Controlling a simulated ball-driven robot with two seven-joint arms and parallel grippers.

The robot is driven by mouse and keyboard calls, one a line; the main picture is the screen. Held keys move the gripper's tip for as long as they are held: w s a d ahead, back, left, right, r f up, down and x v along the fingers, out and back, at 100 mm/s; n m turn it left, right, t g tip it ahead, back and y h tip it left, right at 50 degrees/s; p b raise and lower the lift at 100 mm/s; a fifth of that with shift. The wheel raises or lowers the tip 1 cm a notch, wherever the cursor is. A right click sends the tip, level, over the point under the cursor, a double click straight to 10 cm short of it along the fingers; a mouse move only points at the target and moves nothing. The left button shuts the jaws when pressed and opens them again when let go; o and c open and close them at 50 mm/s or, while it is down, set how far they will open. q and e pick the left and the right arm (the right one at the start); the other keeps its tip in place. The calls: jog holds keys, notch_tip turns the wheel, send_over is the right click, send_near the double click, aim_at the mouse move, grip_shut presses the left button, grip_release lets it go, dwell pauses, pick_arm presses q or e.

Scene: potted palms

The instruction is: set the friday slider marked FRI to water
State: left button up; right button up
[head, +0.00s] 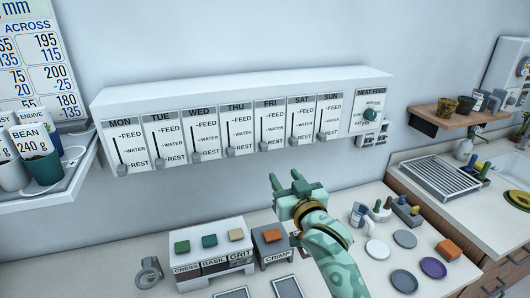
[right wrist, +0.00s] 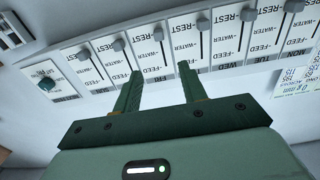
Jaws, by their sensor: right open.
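The slider panel (head: 240,85) is a long white box on the wall with a column for each day. The FRI slider knob (head: 263,147) is grey and sits at the bottom of its slot, beside REST; WATER is above it and FEED at the top. In the right wrist view the panel is upside down, and the FRI knob (right wrist: 155,33) is beyond the fingertips. My right gripper (head: 284,177) is green, open and empty, below and in front of the panel near the FRI and SAT columns, apart from the knobs; its fingers show in the wrist view (right wrist: 160,72). My left gripper is not in view.
The SAT knob (head: 293,141) and THU knob (head: 231,152) flank FRI, both low in their slots. A NEXT FEED dial (head: 370,114) is at the panel's right. Below are a counter with a labelled button box (head: 215,268) and round discs (head: 405,239). Space before the panel is free.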

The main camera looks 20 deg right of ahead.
aim_at(265, 148)
jog(key=w, duration=0.5)
jog(key=w+b, duration=0.1)
jog(key=w, duration=0.4)
jog(key=w+b, duration=0.1)
jog(key=w, duration=0.4)
jog(key=shift+w+a+f, duration=0.15)
jog(key=shift+w+a, duration=0.1)
jog(key=shift+w, duration=0.1)
